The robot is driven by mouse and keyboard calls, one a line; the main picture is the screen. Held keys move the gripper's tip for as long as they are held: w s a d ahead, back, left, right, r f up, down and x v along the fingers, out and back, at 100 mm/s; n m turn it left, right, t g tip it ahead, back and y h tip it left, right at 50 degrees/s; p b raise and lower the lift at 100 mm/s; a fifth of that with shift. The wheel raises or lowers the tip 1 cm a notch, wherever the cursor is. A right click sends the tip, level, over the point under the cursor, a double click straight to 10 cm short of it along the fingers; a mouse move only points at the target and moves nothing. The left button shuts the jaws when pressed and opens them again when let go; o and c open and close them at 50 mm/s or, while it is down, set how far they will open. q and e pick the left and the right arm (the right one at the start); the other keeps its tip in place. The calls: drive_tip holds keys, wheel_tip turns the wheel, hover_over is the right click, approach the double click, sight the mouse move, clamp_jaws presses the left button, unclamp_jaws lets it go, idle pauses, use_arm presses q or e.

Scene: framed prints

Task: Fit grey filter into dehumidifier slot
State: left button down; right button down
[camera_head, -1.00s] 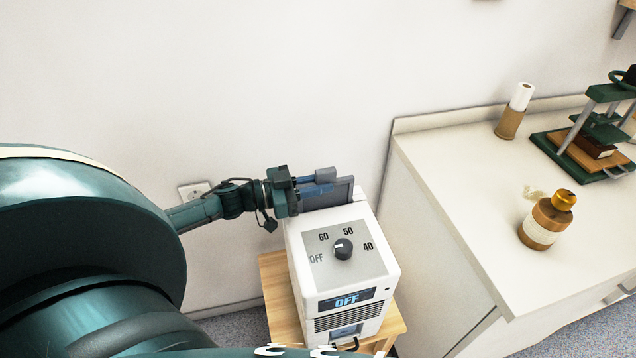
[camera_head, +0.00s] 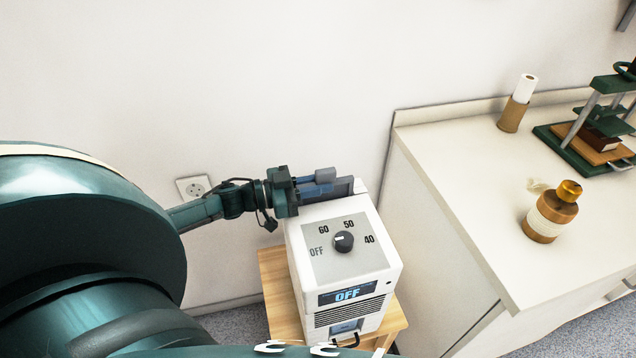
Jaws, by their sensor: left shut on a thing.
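The white dehumidifier (camera_head: 300,250) stands on a small wooden stand, with a round dial on top and a display reading OFF on its front. The grey filter (camera_head: 343,187) is a dark framed panel with a grey tab, upright at the dehumidifier's back top edge. My left gripper (camera_head: 308,186) comes in from the left and is shut on the filter. The filter's lower part is hidden behind the dehumidifier's top, and the slot itself cannot be made out. My right gripper is not in view.
The wooden stand (camera_head: 277,280) sits against the wall below a socket (camera_head: 194,187). A white counter (camera_head: 450,190) to the right holds a brown-and-white bottle (camera_head: 551,213), a paper roll in a holder (camera_head: 516,108) and a green press (camera_head: 592,140).

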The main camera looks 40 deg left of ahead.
use_arm(q)
drive_tip(key=shift+f+b, duration=0.3)
drive_tip(key=shift+f, duration=0.15)
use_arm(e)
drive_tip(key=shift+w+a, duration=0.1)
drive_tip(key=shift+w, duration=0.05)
use_arm(q)
drive_tip(key=shift+f+b, duration=0.5)
drive_tip(key=shift+f, duration=0.15)
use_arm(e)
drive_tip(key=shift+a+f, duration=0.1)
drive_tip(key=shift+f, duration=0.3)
use_arm(q)
drive_tip(key=c, duration=1.7)
unclamp_jaws()
drive_tip(key=shift+c, duration=0.2)
drive_tip(key=o, duration=0.4)
drive_tip(key=shift+o, duration=0.2)
drive_tip(key=shift+s, duration=0.1)
drive_tip(key=v, duration=1.3)
drive_tip(key=shift+r, duration=0.15)
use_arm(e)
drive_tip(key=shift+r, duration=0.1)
